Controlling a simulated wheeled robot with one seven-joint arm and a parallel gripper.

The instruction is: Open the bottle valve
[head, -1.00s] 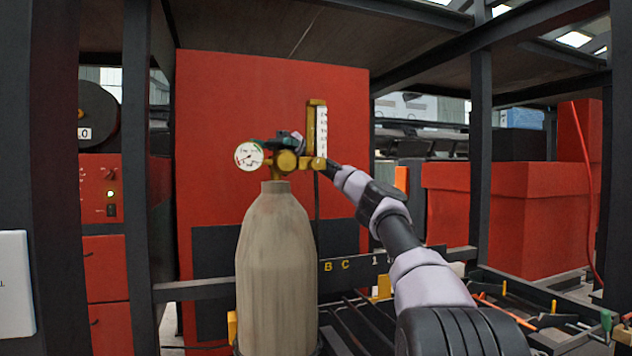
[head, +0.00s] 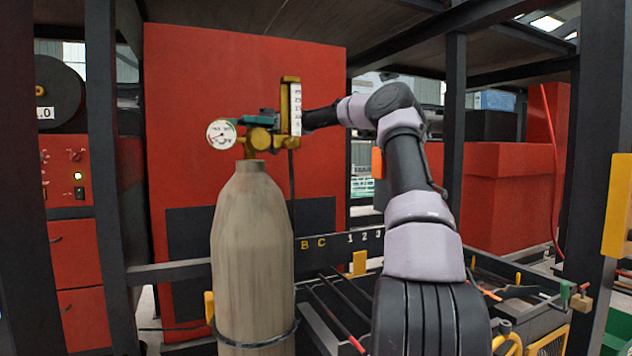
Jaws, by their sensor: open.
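The bottle (head: 252,240) is a tall beige-grey cylinder standing upright, with a dark band low around it. On its neck is a brass valve and regulator body (head: 259,139) with a round white gauge (head: 221,134) on the left. A green bar-like part (head: 258,120), seemingly the valve handle, lies across the top. A brass-framed white flow tube (head: 294,107) stands upright on the right. My gripper (head: 308,119) comes in from the right at valve height, just behind the flow tube. It is open, but its fingertips are mostly hidden there; I cannot tell whether it touches the handle.
A large red panel (head: 200,90) stands behind the bottle. Dark frame posts (head: 105,150) rise left and right. A rail (head: 195,269) runs behind the bottle, with a rack of rods (head: 340,300) to its right. Red boxes (head: 500,200) stand further right.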

